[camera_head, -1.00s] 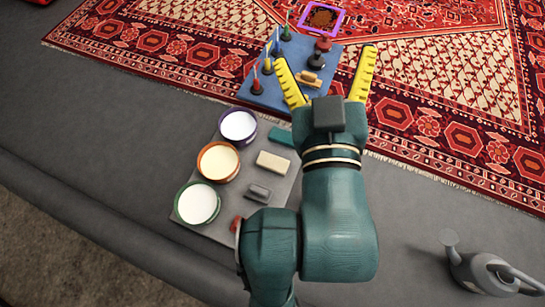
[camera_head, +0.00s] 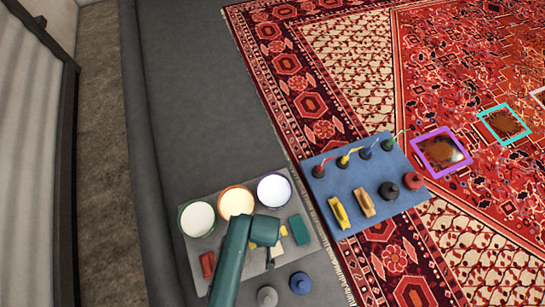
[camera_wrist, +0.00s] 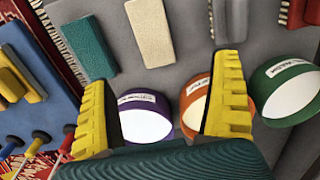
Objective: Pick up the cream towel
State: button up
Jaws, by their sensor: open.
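The cream towel (camera_wrist: 150,34) is a small pale folded block lying flat on the grey tray (camera_wrist: 185,62), at the top middle of the wrist view. In the head view my arm hides most of it; a pale bit (camera_head: 284,230) shows beside the gripper. My gripper (camera_wrist: 163,72) is open and empty, its two yellow fingers spread wide. In the wrist picture the towel lies above and between the fingertips, apart from both. In the head view my gripper (camera_head: 268,242) is over the tray's middle; its height above the tray is unclear.
A teal towel (camera_wrist: 83,46) and a grey one (camera_wrist: 228,20) flank the cream towel. Purple (camera_wrist: 145,118), orange (camera_wrist: 195,106) and green (camera_wrist: 288,92) bowls stand nearby on the tray.

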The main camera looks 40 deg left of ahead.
jog(key=f+b, duration=0.2)
jog(key=f, duration=0.2)
jog(key=f+b, duration=0.2)
jog(key=f, duration=0.2)
jog(key=shift+w+d+f, duration=0.1)
jog(key=shift+w+f, duration=0.1)
jog(key=shift+f, duration=0.2)
jog(key=shift+w+d+f+b, duration=0.1)
jog(key=shift+w+f+b, duration=0.1)
jog(key=shift+f+b, duration=0.35)
notch_tip(320, 180, down, 5)
jog(key=b, duration=0.4)
jog(key=shift+w, duration=0.15)
jog(key=shift+r, duration=0.15)
jog(key=c, duration=1.3)
notch_tip(320, 180, up, 10)
jog(key=p, duration=0.6)
jog(key=shift+p, duration=0.35)
